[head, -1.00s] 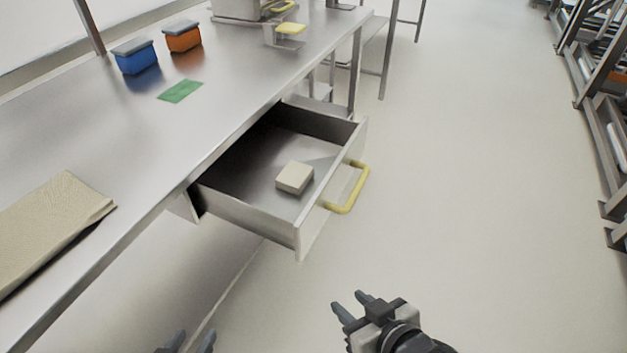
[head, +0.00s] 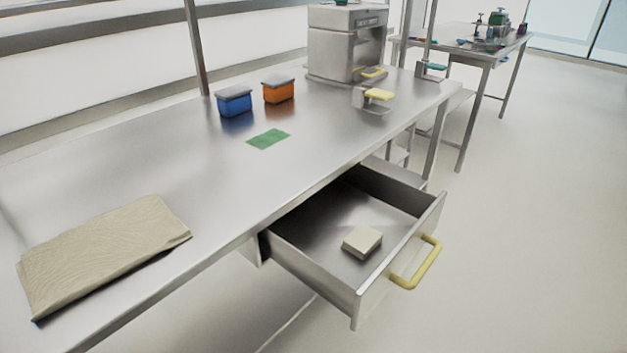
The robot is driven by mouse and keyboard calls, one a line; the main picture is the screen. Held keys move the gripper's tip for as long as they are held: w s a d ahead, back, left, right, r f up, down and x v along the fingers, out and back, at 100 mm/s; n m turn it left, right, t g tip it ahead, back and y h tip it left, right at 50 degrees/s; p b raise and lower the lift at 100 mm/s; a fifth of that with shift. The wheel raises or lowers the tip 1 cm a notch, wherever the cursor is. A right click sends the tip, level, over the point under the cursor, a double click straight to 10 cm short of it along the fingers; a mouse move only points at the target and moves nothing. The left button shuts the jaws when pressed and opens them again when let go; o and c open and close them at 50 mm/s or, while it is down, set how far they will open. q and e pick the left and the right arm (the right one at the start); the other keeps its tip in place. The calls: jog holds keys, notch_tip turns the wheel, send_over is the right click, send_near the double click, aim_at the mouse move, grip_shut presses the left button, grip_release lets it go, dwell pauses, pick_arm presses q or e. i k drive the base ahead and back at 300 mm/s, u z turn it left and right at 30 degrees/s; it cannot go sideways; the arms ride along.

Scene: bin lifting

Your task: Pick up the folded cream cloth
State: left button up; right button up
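A small cream folded cloth (head: 362,241), square and thick like a block, lies flat in the open drawer (head: 313,273), on its floor towards the front panel. The drawer has a yellow handle (head: 417,264) and sticks out from under the steel table. A larger tan folded piece (head: 105,250), with a woven-looking surface, lies on the table top at the left near its front edge. Neither gripper is in view now, and nothing touches the cloth.
On the steel table (head: 200,170) stand a blue box (head: 234,102), an orange box (head: 278,90), a green sheet (head: 268,139) and a grey machine (head: 345,45). A second table (head: 478,52) stands behind. The floor right of the drawer is clear.

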aim_at(363, 239)
jog(key=u, duration=1.75)
jog(key=k, duration=0.8)
jog(key=z, duration=0.9)
jog(key=i, duration=0.4)
jog(key=u, duration=0.05)
